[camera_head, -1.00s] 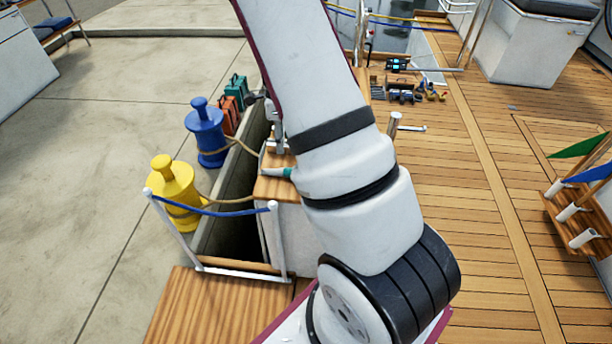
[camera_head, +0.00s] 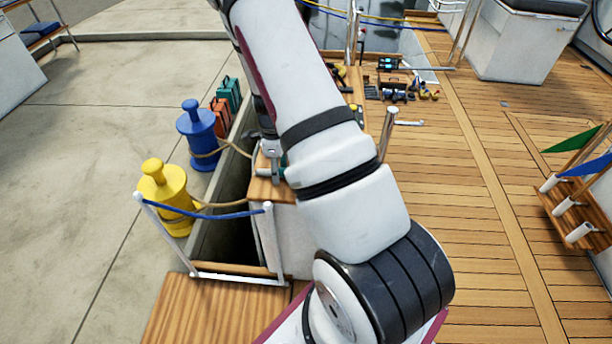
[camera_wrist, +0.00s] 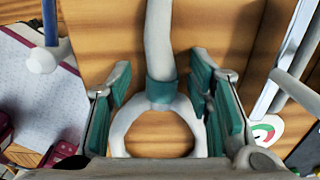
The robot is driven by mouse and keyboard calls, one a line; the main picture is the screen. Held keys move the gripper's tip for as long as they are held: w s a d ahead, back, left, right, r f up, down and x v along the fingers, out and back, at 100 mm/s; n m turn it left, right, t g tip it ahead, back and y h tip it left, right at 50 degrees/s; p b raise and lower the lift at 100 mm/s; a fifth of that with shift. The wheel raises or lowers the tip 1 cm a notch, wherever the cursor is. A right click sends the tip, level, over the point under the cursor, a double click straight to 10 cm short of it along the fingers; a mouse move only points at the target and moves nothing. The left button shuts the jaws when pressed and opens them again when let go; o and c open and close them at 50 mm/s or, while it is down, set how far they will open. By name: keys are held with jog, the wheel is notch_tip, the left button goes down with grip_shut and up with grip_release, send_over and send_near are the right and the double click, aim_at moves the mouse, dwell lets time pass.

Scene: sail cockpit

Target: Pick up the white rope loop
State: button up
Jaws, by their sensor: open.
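The white rope loop (camera_wrist: 150,135) lies over a wooden surface in the wrist view. A teal band (camera_wrist: 162,92) wraps its neck, and a thick white rope (camera_wrist: 158,40) runs from it toward the top of the picture. My gripper (camera_wrist: 163,85) is open, with a teal-padded finger on each side of the neck and a gap on both sides. The loop's near edge is close to the gripper body at the bottom. In the head view my gripper (camera_head: 270,160) is low over the wooden-topped box (camera_head: 262,190), and the loop cannot be made out clearly.
In the head view, blue (camera_head: 197,135) and yellow (camera_head: 165,195) bollards stand left, and a metal post (camera_head: 388,130) is right of the arm. Open deck lies right.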

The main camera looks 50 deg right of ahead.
jog(key=shift+f, duration=0.1)
grip_shut()
notch_tip(320, 180, up, 10)
jog(key=p, duration=0.1)
jog(key=shift+p, duration=0.35)
